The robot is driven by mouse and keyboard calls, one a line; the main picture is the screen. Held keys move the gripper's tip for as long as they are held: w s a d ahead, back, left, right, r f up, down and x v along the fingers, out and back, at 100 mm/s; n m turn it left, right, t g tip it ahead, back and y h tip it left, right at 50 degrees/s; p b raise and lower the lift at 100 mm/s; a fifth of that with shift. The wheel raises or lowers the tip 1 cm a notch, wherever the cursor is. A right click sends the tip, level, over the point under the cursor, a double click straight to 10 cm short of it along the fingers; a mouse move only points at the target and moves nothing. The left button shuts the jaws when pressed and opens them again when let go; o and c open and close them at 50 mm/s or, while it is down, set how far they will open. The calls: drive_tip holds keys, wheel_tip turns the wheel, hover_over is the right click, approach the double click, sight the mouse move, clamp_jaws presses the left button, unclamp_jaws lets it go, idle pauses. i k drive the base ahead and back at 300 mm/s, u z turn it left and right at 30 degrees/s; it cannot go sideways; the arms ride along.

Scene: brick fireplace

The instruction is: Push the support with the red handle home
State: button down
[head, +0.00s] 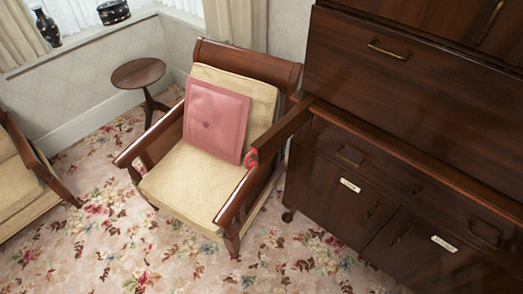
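A dark wooden support (282,133) sticks out from the front of the wooden cabinet (400,80), below its large sloping upper panel. A small red handle (251,158) is at the support's outer end. That end appears over or close beside the right armrest of the cushioned chair; I cannot tell whether they touch. My gripper is not in view.
The wooden armchair (165,187) with a pink cushion (216,120) stands left of the cabinet, close to the support. A round side table (138,72) is behind it, and another chair (22,170) is at the left edge. Floral carpet (130,255) is clear in front.

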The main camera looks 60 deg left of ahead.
sight(266, 145)
drive_tip(key=u, duration=2.55)
